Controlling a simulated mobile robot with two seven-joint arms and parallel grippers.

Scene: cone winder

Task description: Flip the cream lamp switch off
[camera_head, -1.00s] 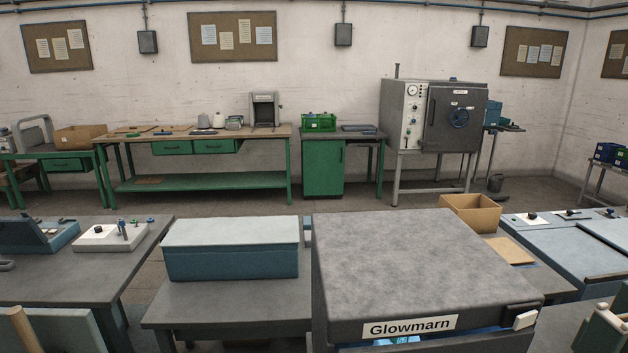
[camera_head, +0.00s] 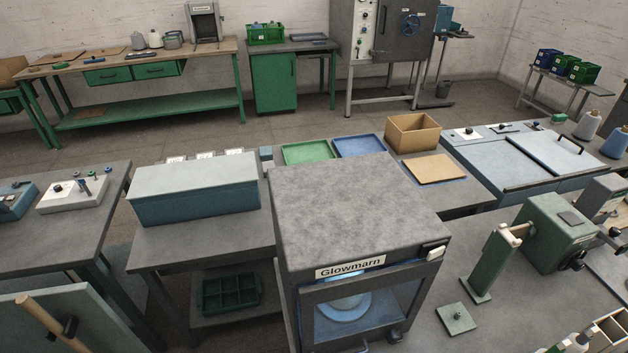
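A grey cabinet (camera_head: 350,205) labelled "Glowmarn" stands in the middle of the head view. A small cream switch (camera_head: 436,253) sits on a dark mount at the top right corner of its front. Below the label, a window (camera_head: 385,305) shows a bluish glow and a pale round object (camera_head: 345,303) inside. The switch's exact position is too small to tell. Neither of my grippers is in view.
A green machine (camera_head: 555,232) and a green post (camera_head: 495,260) stand on the bench to the right of the cabinet. A blue-grey box (camera_head: 195,190) is at its left. Green and blue trays and a cardboard box (camera_head: 413,133) lie behind it. The bench just right of the switch is clear.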

